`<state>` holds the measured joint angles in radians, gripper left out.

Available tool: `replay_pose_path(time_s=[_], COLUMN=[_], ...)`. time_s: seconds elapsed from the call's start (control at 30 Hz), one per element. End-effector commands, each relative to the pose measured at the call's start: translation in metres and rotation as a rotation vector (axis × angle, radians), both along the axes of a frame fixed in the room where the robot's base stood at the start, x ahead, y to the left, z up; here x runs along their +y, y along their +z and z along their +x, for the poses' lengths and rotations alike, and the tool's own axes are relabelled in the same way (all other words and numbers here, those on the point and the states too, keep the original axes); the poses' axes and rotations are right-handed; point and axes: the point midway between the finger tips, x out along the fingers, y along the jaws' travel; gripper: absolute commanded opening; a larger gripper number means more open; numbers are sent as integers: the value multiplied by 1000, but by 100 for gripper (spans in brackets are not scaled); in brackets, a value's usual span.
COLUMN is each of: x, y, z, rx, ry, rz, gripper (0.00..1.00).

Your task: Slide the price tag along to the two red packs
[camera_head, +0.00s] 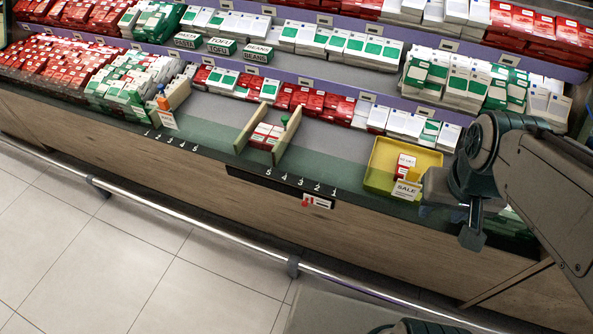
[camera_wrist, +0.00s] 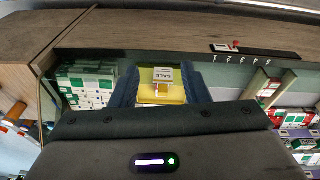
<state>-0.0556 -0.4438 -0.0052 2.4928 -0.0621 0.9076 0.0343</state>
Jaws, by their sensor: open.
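The price tag (camera_head: 317,201), white with a red part, sits near the right end of a black rail (camera_head: 262,180) on the counter's front, below the white numbers. It also shows in the wrist view (camera_wrist: 226,47). Red-and-white packs (camera_head: 265,132) stand between two wooden dividers, above the rail's left part; I cannot count them surely. My gripper (camera_head: 472,232) is at the right, near the yellow bin and away from the tag. In the wrist view my gripper (camera_wrist: 161,82) is open, its fingers apart with the bin showing between them. I see nothing held.
The yellow bin (camera_head: 379,181) with a SALE sign (camera_head: 406,190) stands on the counter right of the dividers. A wooden divider (camera_head: 177,92) and another tag (camera_head: 166,119) are further left. Stocked shelves rise behind. A metal bar (camera_head: 200,226) runs along the counter's foot; the floor is clear.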

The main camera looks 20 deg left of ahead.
Motion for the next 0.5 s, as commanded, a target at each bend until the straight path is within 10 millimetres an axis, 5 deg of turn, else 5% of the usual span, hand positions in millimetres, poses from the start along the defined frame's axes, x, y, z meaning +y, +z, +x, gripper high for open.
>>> replay_pose_path(time_s=[0.5], x=[31], y=[-149], z=[39], rx=[475], ry=[694], rz=[-657], gripper=[42])
